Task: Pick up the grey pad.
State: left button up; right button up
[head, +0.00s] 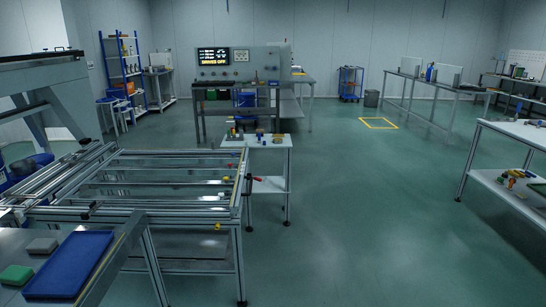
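The grey pad (42,245) is a small flat block with rounded edges. It lies on a metal work surface (35,297) in the lower left of the head view, just behind a green pad (16,275). A blue shallow tray (68,266) lies to the right of both pads; the grey pad is outside it. Neither of my grippers is in view, and nothing is seen holding the grey pad.
An aluminium frame fixture (237,215) with rails stands behind the work surface. A small white table (270,142) with small parts is behind it, with a red-handled clamp (252,178) nearby. Open green floor (360,220) lies to the right, before a white shelf table (515,130).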

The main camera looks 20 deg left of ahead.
aim_at(39, 246)
jog(key=i+u, duration=1.15)
jog(key=u, duration=0.25)
jog(key=i+u, duration=0.15)
jog(key=u, duration=0.25)
jog(key=i+l+u, duration=0.1)
jog(key=u, duration=0.35)
jog(key=i+l+u, duration=0.2)
jog(key=u, duration=0.25)
jog(key=i+l+u, duration=0.2)
jog(key=u, duration=0.25)
jog(key=i+l+u, duration=0.15)
jog(key=u, duration=0.15)
jog(key=i+l+u, duration=0.1)
jog(key=l+u, duration=0.15)
jog(key=i, duration=0.5)
